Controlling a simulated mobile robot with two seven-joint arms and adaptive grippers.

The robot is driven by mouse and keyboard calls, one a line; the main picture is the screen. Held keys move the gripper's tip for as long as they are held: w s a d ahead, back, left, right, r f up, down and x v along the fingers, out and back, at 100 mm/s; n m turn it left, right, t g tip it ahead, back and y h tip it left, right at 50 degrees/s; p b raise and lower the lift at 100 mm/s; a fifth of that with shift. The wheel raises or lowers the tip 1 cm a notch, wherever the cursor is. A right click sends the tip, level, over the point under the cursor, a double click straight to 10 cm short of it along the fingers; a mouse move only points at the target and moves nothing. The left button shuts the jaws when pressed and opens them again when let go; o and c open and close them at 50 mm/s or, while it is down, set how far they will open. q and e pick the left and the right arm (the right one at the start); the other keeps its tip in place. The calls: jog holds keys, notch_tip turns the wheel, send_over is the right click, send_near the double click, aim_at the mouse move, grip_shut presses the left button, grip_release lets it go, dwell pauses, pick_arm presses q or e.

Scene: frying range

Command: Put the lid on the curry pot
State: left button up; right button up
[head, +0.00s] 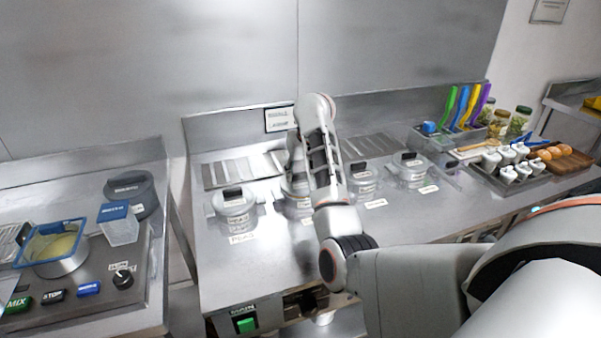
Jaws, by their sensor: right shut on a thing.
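My right gripper (297,168) reaches down over the second pot (297,203) from the left in the row on the steel counter. It is shut on what seems to be a lid, with its fingers and the held part mostly hidden by my own arm. Whether the lid rests on the pot's rim or is just above it, I cannot tell. The pot's label is partly hidden, so I cannot read whether it says curry. My left gripper is not in view.
A lidded pot labelled PEAS (235,207) stands to the left. Two more lidded pots (362,184) (412,172) stand to the right. The front counter left of my arm is clear.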

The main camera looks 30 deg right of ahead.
dwell(0.3)
dwell(0.4)
jog(key=shift+f, duration=0.3)
dwell(0.3)
jog(key=o, duration=1.2)
jog(key=o, duration=0.5)
jog(key=shift+c, duration=0.2)
jog(key=shift+o, duration=0.2)
